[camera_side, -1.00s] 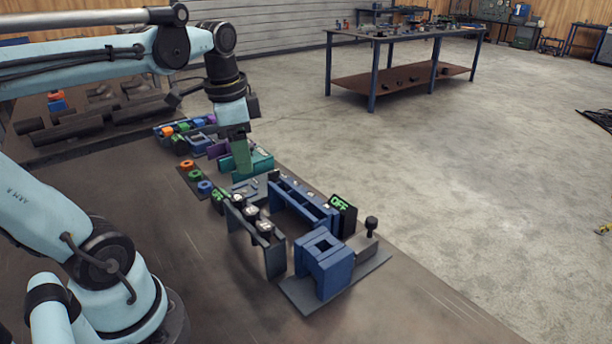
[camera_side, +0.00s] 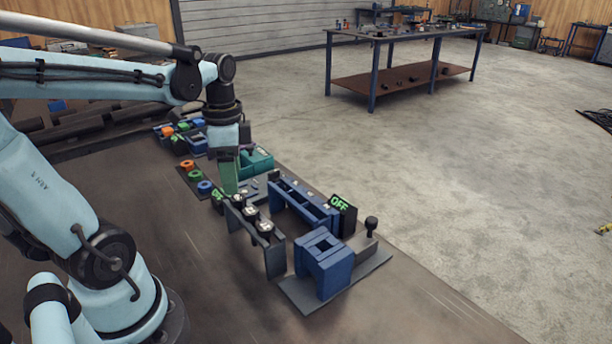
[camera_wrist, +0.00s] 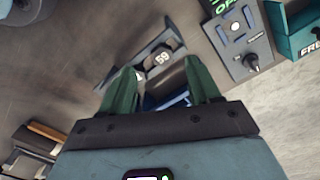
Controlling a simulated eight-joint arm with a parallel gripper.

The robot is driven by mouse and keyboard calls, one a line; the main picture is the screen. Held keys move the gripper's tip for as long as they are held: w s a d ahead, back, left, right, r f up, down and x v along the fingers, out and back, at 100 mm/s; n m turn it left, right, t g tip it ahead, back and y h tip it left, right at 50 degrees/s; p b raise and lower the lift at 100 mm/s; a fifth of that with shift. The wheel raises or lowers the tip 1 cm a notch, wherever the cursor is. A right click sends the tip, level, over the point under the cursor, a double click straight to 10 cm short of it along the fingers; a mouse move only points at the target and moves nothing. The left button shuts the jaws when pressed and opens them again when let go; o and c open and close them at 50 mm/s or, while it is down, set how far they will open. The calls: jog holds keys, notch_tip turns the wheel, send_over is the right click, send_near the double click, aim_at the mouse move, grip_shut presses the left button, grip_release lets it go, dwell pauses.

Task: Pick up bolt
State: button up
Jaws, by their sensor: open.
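My gripper (camera_side: 229,184) is open, with green fingers, above the far end of a dark grey bracket stand (camera_side: 272,262) in the side view. Small pale-topped pieces (camera_side: 250,211) sit in a row on the stand; they may be the bolts, but they are too small to tell. In the wrist view my gripper (camera_wrist: 161,66) has its fingers spread, with a dark piece marked 59 (camera_wrist: 160,58) between and beyond the tips. The wrist view does not show a clear bolt shape, and nothing is held.
A long blue rack (camera_side: 302,205), a blue block (camera_side: 323,265) and a panel reading OFF (camera_side: 342,208) stand to the right of the stand. Orange, green and blue rings (camera_side: 195,175) lie behind-left. A teal bin (camera_side: 256,160) is behind.

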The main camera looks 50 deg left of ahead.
aim_at(234, 197)
jog(key=shift+a+f, duration=0.2)
jog(key=shift+f, duration=2.25)
grip_shut()
